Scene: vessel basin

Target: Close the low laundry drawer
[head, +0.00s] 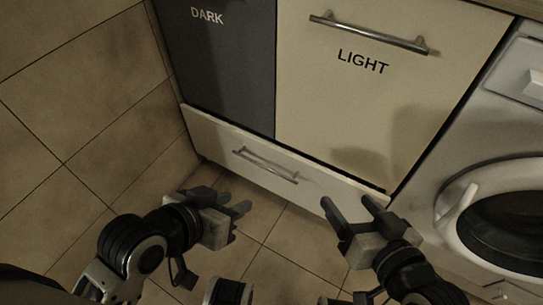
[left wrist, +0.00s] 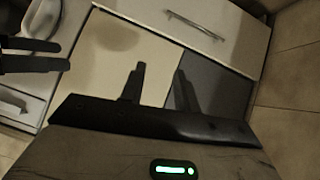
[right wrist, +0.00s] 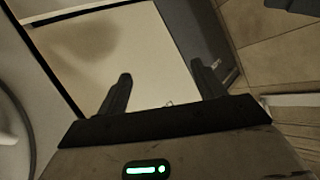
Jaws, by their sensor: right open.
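The low drawer (head: 215,140) is a long cream front with a metal bar handle (head: 265,165), below the cabinet doors in the head view. Its top edge seems to stand slightly out from the doors; how far is hard to tell. The drawer front (left wrist: 235,35) and its handle (left wrist: 195,24) also show at the top of the left wrist view. My left gripper (head: 236,196) is open and empty, in front of the drawer below its handle. My right gripper (head: 347,199) is open and empty near the drawer's right end. I cannot tell whether its fingertips touch the front.
Above the drawer are a dark door marked DARK (head: 225,60) and a cream door marked LIGHT (head: 365,100). A washing machine (head: 430,185) with a round door stands on the right. A tiled wall (head: 80,110) closes the left side. Tiled floor shows between my arms.

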